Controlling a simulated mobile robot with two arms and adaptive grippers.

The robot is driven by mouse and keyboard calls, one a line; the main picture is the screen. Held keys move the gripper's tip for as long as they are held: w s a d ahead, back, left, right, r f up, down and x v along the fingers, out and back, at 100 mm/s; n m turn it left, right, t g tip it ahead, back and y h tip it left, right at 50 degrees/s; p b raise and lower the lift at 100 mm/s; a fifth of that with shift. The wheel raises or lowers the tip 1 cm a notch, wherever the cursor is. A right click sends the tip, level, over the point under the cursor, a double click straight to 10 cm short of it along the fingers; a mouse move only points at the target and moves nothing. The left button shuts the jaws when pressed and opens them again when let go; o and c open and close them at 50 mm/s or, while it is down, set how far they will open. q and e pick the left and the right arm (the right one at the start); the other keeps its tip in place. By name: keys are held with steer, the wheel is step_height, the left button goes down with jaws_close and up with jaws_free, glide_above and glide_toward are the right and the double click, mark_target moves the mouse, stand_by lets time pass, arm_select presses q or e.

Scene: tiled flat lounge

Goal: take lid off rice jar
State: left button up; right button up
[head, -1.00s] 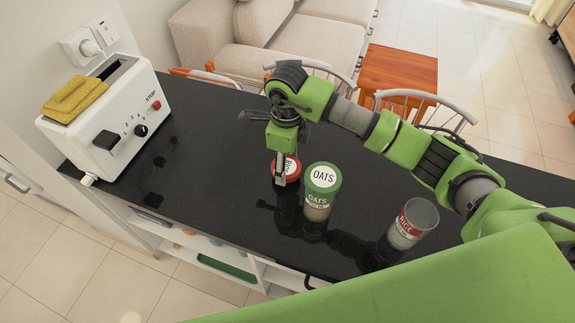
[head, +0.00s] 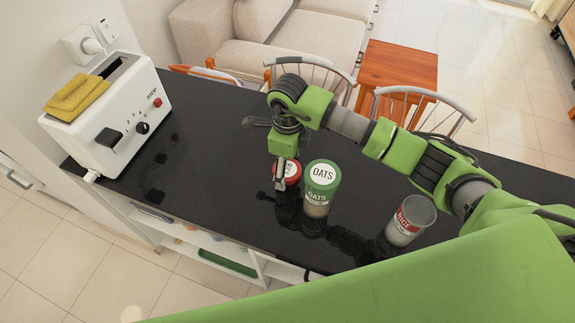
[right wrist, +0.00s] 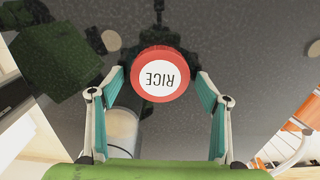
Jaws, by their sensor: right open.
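The red lid marked RICE (head: 292,172) is off the jar and appears to lie on the black counter, label up. The rice jar (head: 410,220) stands upright and open-topped farther right, with a red and white label. My right gripper (head: 281,182) is over the lid, partly hiding it in the head view. In the right wrist view the lid (right wrist: 160,75) lies between the spread fingertips, and the gripper is open. My left gripper is not in view.
The oats jar (head: 320,190) with its green lid stands close to the right of the red lid. A white toaster (head: 115,115) with a yellow sponge-like item (head: 75,93) is at the left. Chairs stand behind the counter (head: 225,145), whose middle left is mostly clear.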

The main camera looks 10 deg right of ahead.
mark_target(287, 169)
steer(key=shift+r, duration=0.6)
step_height(287, 169, up, 11)
steer(key=b, duration=0.3)
steer(key=shift+b, duration=0.3)
steer(key=shift+s, duration=0.1)
